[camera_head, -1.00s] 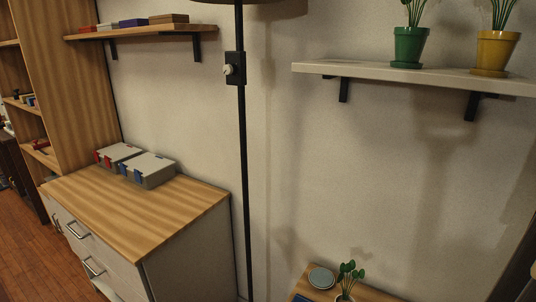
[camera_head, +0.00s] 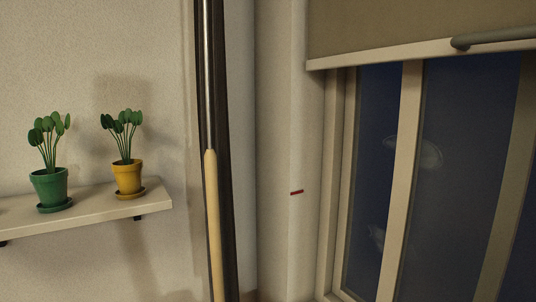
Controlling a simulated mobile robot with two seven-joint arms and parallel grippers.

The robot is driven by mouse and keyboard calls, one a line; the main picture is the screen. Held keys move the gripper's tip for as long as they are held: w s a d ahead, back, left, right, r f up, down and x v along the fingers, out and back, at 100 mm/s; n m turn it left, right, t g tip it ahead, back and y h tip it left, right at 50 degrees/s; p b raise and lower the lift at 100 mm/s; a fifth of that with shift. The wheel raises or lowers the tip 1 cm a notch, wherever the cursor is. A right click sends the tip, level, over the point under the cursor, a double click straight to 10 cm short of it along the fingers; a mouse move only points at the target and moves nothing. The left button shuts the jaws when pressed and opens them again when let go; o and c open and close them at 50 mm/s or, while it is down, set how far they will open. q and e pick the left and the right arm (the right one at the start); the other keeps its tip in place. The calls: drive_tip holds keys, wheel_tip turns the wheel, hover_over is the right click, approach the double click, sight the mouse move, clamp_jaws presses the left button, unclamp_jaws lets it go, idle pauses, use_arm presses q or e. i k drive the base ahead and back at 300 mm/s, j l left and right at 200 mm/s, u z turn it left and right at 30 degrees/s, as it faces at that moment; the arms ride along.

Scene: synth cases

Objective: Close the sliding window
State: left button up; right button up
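The sliding window (camera_head: 455,185) fills the right side of the head view, with dark glass and cream frame bars. One upright bar (camera_head: 402,170) stands between two dark panes, and another slanting upright (camera_head: 512,190) shows near the right edge. The window runs out of the picture at the right and bottom, so I cannot tell how far it stands open. Neither of my grippers shows in the view.
A partly lowered blind (camera_head: 420,25) covers the window's top, with a grey bar (camera_head: 490,39) before it. A dark upright (camera_head: 232,150) with a wooden pole (camera_head: 213,220) stands left of the window. A wall shelf (camera_head: 90,213) holds a green pot (camera_head: 48,187) and a yellow pot (camera_head: 127,178).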

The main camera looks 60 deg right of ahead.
sight(461, 227)
drive_tip(key=i+j+z, duration=0.1)
drive_tip(key=z, duration=2.65)
drive_tip(key=l+z, duration=0.1)
drive_tip(key=z, duration=0.3)
drive_tip(key=i+l+z, duration=0.1)
drive_tip(key=z, duration=0.3)
